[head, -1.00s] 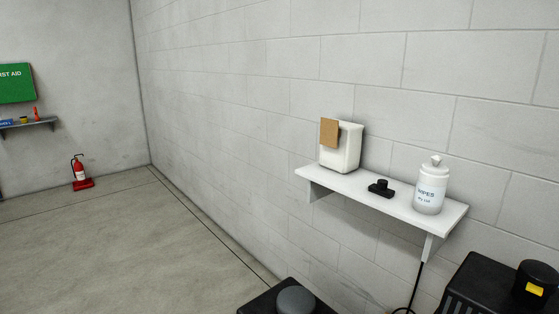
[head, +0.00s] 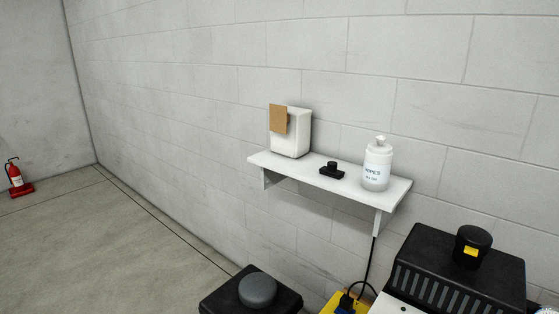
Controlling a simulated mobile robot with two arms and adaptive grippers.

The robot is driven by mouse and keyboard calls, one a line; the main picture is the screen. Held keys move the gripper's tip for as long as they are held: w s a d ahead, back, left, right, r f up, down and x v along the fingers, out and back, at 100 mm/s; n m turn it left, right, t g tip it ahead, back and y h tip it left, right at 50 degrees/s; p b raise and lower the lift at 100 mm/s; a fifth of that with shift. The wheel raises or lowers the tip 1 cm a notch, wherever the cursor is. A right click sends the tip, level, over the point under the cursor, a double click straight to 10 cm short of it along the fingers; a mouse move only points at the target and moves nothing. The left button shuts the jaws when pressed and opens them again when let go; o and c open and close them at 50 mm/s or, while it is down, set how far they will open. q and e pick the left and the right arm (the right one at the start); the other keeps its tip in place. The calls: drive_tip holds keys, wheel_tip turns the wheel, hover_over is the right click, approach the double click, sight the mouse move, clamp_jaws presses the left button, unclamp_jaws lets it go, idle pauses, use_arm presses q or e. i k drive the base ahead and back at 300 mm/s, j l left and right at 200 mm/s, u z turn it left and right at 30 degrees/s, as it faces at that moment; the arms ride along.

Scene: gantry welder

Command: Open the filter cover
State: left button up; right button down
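I cannot make out a filter cover for certain. At the lower right of the head view stands a black slatted housing (head: 455,270) with vent slots along its front. A black round knob-like part (head: 472,246) with a yellow label sits on top of it. Neither of my grippers is in view.
A white wall shelf (head: 335,185) holds a white bin with a brown card (head: 290,133), a small black object (head: 332,170) and a wipes bottle (head: 376,166). A black box with a grey round top (head: 257,290) stands at the bottom. A fire extinguisher (head: 16,177) stands far left. Floor at left is clear.

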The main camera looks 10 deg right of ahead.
sight(474, 241)
drive_tip(key=z, duration=1.55)
